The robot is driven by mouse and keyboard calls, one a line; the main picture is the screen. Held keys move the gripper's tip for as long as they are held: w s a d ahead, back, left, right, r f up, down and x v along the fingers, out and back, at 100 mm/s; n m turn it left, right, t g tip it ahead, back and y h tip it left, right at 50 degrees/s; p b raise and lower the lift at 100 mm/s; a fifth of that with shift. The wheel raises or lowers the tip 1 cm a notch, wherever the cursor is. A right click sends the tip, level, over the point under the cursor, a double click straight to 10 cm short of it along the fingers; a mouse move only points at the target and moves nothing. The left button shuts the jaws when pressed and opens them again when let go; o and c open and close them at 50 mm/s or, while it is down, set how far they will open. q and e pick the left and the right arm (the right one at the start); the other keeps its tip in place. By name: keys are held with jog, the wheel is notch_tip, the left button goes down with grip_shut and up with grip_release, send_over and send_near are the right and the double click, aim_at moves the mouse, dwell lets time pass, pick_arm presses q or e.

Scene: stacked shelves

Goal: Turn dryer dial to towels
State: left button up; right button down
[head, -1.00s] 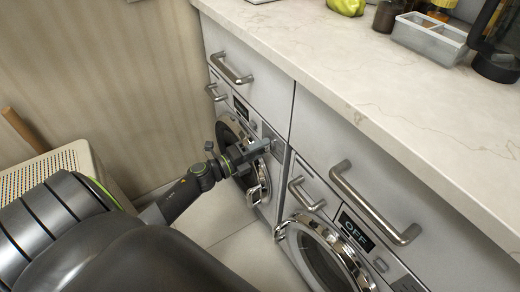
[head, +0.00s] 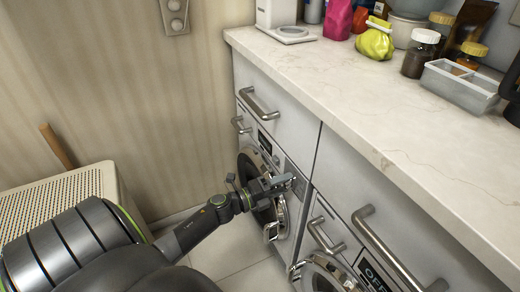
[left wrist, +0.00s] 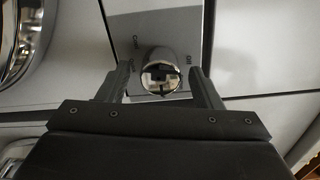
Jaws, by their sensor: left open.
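The dryer (head: 284,161) is the left of two front-loading machines under the counter, with a dark display (head: 265,142) on its panel. My left gripper (head: 288,182) is at the right end of that panel, in front of the machine's round door. In the left wrist view, the shiny round dial (left wrist: 160,77) lies between the two open fingers of my left gripper (left wrist: 162,88). In the head view my gripper hides the dial. My right gripper is not in view.
The second machine, with an "OFF" display (head: 374,276), stands to the right. Drawer handles (head: 258,103) stick out above. The marble counter (head: 330,85) holds jars, a grey tray (head: 460,86) and bags. A woven-top hamper (head: 62,196) stands at left.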

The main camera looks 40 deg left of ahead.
pick_arm(q)
jog(key=v, duration=1.7)
jog(key=shift+s+b, duration=0.25)
jog(key=shift+b, duration=0.1)
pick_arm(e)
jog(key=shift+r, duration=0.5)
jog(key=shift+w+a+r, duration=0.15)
